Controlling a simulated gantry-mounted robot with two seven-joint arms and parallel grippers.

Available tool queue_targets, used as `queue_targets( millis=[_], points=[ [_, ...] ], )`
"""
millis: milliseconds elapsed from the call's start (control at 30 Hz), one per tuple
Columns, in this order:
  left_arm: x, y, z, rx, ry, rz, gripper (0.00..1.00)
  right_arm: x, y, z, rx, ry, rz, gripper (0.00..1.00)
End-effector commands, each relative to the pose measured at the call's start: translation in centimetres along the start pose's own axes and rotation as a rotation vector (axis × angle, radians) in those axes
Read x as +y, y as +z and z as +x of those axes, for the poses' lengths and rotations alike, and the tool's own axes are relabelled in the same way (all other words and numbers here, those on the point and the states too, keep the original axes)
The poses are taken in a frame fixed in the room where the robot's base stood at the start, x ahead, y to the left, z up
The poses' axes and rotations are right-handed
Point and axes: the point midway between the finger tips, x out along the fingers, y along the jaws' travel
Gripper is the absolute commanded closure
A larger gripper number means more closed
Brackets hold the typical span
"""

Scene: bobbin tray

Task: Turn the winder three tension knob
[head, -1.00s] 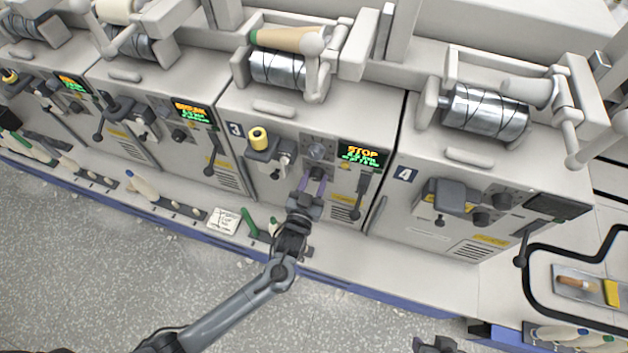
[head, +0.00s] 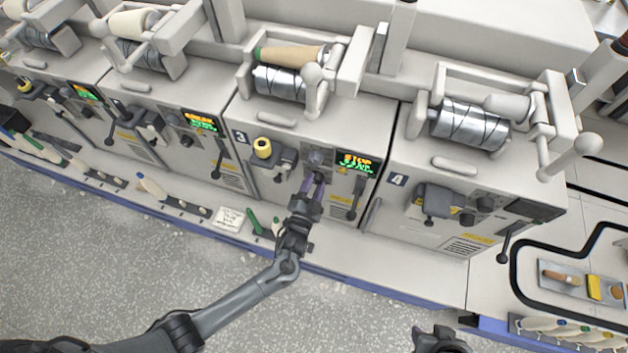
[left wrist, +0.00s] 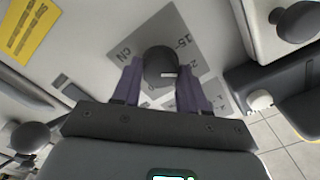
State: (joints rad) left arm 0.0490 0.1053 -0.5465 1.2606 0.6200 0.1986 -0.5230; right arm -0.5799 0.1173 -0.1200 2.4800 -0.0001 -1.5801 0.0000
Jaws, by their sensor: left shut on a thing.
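Winder three (head: 238,165), marked 3, stands mid-view in the head view with a lit STOP screen (head: 356,163). My left gripper (head: 314,186) reaches its front panel, at the lower dark knob below another dial (head: 317,158). In the left wrist view, the round dark tension knob (left wrist: 160,66) sits between the two purple fingers of the left gripper (left wrist: 161,88), on a grey plate with printed numbers. The left gripper is shut on this knob. My right gripper (head: 440,341) shows only partly at the bottom edge of the head view; its jaws are unclear.
A black lever (head: 356,197) hangs right of the gripper. Winder four (head: 397,180) stands to the right. A paper note (head: 229,219) and a green bobbin (head: 253,221) lie on the ledge below.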

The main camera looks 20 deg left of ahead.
Motion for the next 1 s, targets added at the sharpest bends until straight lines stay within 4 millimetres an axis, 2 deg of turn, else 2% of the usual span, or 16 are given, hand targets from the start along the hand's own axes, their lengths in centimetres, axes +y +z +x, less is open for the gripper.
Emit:
queue_targets(
  millis=[33, 400, 700, 1000],
  points=[
    [-0.2, -0.2, 0.0, 0.0, 0.001, 0.044, 0.88, 0.0, -0.2, -0.7, 0.0, -0.001, 0.001, 0.57],
    [-0.1, -0.1, 0.0, -0.001, 0.001, 0.396, 0.88, 0.0, -0.9, -2.7, 0.0, -0.002, 0.002, 0.57],
    [0.0, -0.1, 0.0, 0.0, 0.001, 0.668, 0.88, 0.2, -1.2, -3.9, -0.001, 0.003, -0.003, 0.57],
    [0.1, 0.0, 0.0, 0.0, 0.001, 0.864, 0.88, 0.3, -1.4, -4.6, -0.001, 0.006, -0.007, 0.57]
  ],
)
